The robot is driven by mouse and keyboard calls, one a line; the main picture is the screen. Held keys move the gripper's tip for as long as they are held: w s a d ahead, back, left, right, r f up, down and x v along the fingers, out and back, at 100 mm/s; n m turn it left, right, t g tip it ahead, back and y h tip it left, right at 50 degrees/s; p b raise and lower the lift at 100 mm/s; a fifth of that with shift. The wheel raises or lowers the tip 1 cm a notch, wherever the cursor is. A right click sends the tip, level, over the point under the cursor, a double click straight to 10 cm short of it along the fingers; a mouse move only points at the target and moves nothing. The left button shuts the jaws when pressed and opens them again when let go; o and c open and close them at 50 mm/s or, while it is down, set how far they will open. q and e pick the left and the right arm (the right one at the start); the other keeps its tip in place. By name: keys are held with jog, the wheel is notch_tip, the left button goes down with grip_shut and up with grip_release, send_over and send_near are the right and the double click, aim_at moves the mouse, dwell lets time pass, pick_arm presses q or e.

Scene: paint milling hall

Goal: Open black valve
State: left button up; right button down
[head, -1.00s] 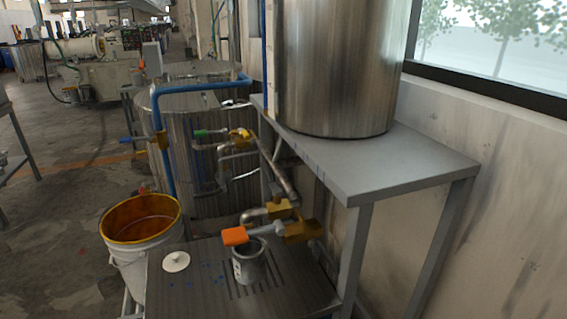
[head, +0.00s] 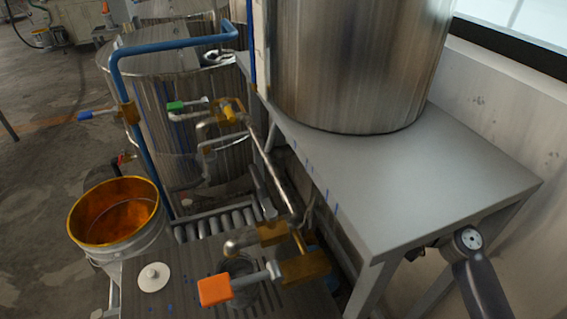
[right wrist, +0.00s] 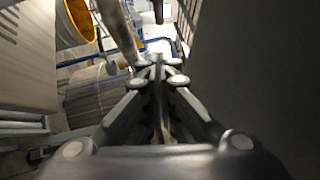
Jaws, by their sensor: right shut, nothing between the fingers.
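I cannot make out a valve with a clearly black handle. In the head view, a brass valve (head: 302,268) with an orange handle (head: 215,290) sits above a grey can (head: 238,268) on the bench at the bottom. A green-handled valve (head: 176,106) and a yellow-handled valve (head: 229,112) sit on pipes farther back. A blue handle (head: 85,115) points left from the blue pipe. In the right wrist view my right gripper (right wrist: 158,62) is shut and empty, apart from any valve. My left gripper is not in view.
A steel tank (head: 350,65) stands on a grey metal table (head: 440,190). My right arm is beside its front right edge. A bucket with orange inside (head: 115,210) stands at left. A white lid (head: 153,277) lies on the bench (head: 180,300). Roller rails (head: 212,222) lie behind.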

jog(key=p, duration=0.6)
send_near(257, 168)
jog(key=w+a, duration=0.2)
jog(key=w, duration=0.1)
jog(key=shift+w+a+f, duration=0.25)
jog(key=shift+a, duration=0.15)
jog(key=shift+s+a, duration=0.3)
jog(key=shift+a, duration=0.25)
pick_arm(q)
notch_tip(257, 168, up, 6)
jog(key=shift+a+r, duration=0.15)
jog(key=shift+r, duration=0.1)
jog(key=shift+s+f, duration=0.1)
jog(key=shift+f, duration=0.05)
pick_arm(e)
jog(key=shift+f, duration=0.1)
